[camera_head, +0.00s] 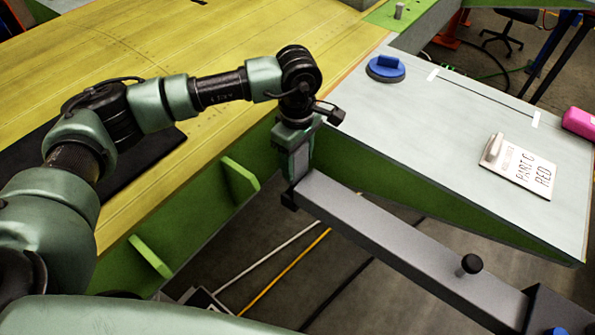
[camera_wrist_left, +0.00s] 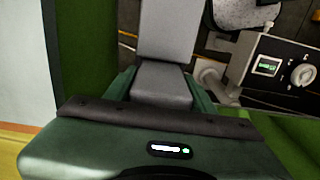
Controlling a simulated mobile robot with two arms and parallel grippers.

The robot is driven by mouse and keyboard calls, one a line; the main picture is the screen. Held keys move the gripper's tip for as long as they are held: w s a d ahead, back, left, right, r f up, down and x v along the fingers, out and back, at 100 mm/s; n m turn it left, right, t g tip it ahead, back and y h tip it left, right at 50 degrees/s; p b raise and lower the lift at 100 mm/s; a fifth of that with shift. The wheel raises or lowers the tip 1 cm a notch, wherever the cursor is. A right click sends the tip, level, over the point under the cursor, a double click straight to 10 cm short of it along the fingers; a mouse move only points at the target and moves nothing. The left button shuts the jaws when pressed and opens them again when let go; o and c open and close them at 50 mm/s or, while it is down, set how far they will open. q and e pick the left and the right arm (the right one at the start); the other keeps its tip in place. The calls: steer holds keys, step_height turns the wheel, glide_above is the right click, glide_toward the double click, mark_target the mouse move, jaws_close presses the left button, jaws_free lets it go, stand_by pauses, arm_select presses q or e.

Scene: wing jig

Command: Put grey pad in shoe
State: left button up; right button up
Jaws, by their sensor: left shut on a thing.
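My left gripper (camera_head: 298,172) points down at the near end of a long grey bar, beside the green side of the yellow panel. In the left wrist view its two green fingers (camera_wrist_left: 162,90) are shut on a grey block, which I take for the grey pad (camera_wrist_left: 160,84). The bar (camera_head: 385,235) runs on beyond the pad, and also shows in the left wrist view (camera_wrist_left: 168,30). A dark fitting at the bar's end, perhaps the shoe (camera_head: 289,199), sits right below the fingers. I cannot tell whether the pad touches or sits inside it. My right gripper is not in view.
A black knob (camera_head: 469,264) stands up from the bar. A blue suction-cup handle (camera_head: 386,67) and a lettered card (camera_head: 522,171) lie on the grey panel (camera_head: 450,130). Green brackets (camera_head: 241,183) stick out from the yellow panel's side. Cables lie on the floor below.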

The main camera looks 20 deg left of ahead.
mark_target(297, 178)
arm_select(q)
steer(key=shift+f, duration=0.9)
step_height(297, 178, down, 4)
steer(key=shift+s+r+p, duration=0.1)
steer(key=shift+p, duration=0.65)
steer(key=shift+f, duration=0.35)
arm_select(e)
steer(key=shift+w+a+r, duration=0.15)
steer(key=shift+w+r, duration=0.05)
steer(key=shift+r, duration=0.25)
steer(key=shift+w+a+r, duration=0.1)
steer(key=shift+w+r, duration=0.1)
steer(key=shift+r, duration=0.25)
arm_select(q)
steer(key=shift+f+b, duration=0.2)
steer(key=shift+b, duration=0.1)
steer(key=o, duration=1.4)
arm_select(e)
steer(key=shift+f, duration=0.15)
arm_select(q)
steer(key=shift+r, duration=0.1)
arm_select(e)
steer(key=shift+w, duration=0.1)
